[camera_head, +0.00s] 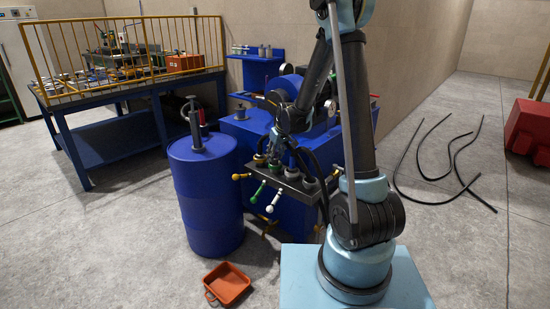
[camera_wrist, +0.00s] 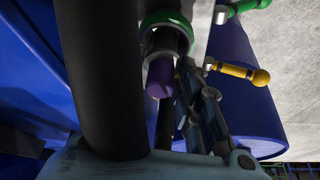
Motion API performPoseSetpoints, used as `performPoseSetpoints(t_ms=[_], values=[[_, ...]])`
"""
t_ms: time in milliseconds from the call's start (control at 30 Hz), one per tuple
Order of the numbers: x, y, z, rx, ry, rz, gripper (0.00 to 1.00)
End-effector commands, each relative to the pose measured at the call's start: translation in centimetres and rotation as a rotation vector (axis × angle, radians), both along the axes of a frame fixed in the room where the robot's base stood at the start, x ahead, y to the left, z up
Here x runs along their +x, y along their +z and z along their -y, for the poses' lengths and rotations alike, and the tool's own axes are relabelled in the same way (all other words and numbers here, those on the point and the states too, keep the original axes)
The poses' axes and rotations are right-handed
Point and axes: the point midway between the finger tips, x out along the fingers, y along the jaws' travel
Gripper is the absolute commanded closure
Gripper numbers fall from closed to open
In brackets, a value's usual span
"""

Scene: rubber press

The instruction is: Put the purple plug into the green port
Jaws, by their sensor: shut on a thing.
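The purple plug (camera_wrist: 159,78) shows in the wrist view, just below the green port (camera_wrist: 165,17), which has a green ring around its mouth. My gripper (camera_wrist: 190,105) is shut on the plug; its jointed dark fingers are beside it. The plug's end overlaps the port's lower edge in this view, and I cannot tell whether it is inside. In the head view my gripper (camera_head: 275,152) is low over the dark port block (camera_head: 290,185), close to the green port (camera_head: 275,165). The plug is not discernible there.
Green (camera_head: 258,192), yellow (camera_head: 241,177) and white (camera_head: 273,203) valve handles stick out of the block. A thick black hose (camera_wrist: 105,80) runs close beside my gripper. A blue barrel (camera_head: 205,195) stands to the left, and an orange tray (camera_head: 228,284) lies on the floor.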

Motion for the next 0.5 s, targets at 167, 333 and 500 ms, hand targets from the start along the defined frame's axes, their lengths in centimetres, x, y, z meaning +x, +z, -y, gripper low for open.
performPoseSetpoints(t_ms=[167, 333, 500], values=[[-0.02, -1.14, 0.03, 0.0, 0.0, 0.0, 0.93], [-0.02, -1.18, 0.04, 0.0, 0.0, 0.0, 0.93], [-0.01, -1.34, 0.03, 0.0, 0.0, 0.0, 0.93]])
